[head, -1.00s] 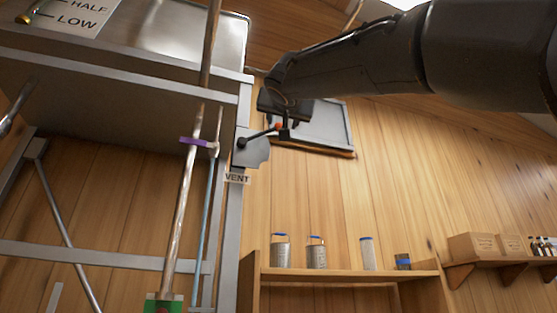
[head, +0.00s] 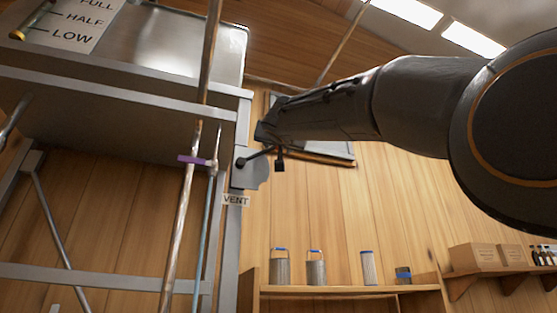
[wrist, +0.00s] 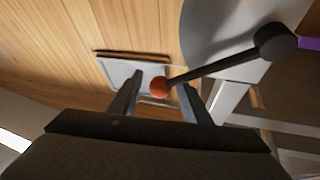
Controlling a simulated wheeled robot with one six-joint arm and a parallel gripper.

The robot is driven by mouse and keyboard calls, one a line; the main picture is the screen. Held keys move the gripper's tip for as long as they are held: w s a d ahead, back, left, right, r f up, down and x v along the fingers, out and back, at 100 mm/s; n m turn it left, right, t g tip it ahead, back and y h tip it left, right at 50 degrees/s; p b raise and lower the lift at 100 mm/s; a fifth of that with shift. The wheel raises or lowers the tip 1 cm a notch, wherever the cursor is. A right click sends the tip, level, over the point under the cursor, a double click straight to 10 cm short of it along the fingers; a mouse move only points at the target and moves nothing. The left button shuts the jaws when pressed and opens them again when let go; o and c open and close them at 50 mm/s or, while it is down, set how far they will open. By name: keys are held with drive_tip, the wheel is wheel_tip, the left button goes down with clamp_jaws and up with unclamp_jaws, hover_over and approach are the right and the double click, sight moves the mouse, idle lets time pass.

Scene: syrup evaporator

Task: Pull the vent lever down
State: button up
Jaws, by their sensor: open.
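The vent lever (head: 257,155) is a dark rod on a round pivot at the evaporator's right edge, above the VENT label (head: 236,200). It rises slightly to the right. In the wrist view the lever (wrist: 215,65) ends in an orange-red ball knob (wrist: 159,87). My gripper (head: 279,157) is at the lever's outer end and hides the knob in the head view. In the wrist view my open gripper (wrist: 161,101) has one finger on each side of the knob in the picture. I cannot tell whether either finger touches it.
The evaporator's metal frame (head: 130,98) fills the left, with a rod and a purple clamp (head: 193,160) near the lever. A framed panel (head: 330,156) is on the wooden wall behind my gripper. A shelf (head: 350,289) with cans stands below; the space between is clear.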

clamp_jaws()
drive_tip(key=shift+f, duration=0.1)
